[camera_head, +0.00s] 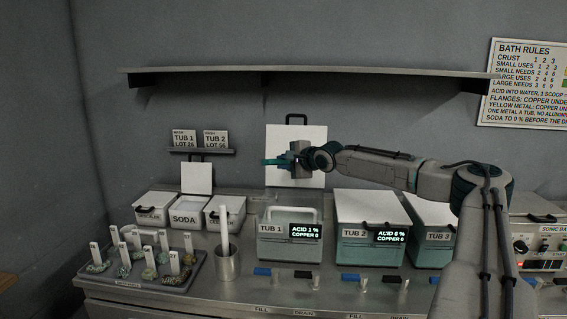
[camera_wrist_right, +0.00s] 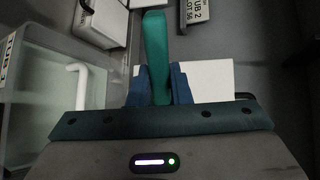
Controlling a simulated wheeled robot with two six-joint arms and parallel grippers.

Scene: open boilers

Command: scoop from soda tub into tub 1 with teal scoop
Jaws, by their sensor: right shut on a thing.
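My right gripper (camera_head: 288,161) is shut on the teal scoop (camera_head: 270,162), above and behind tub 1 and in front of its raised white lid (camera_head: 310,143). In the right wrist view the teal handle (camera_wrist_right: 154,45) stands between the blue fingers; whether the scoop carries anything cannot be seen. Tub 1 (camera_head: 272,250) is open, and its display reads acid 1 %, copper 0. The soda tub (camera_head: 185,219) stands further left, its white lid (camera_head: 197,178) raised and pale content inside. My left gripper is not in view.
Tub 2 (camera_head: 355,246) and tub 3 (camera_head: 422,246) stand lidded to the right. A metal cup (camera_head: 228,265) and a grey tray (camera_head: 95,285) of tagged pieces are front left. Two small lidded tubs flank the soda tub. A long shelf (camera_head: 300,71) runs above.

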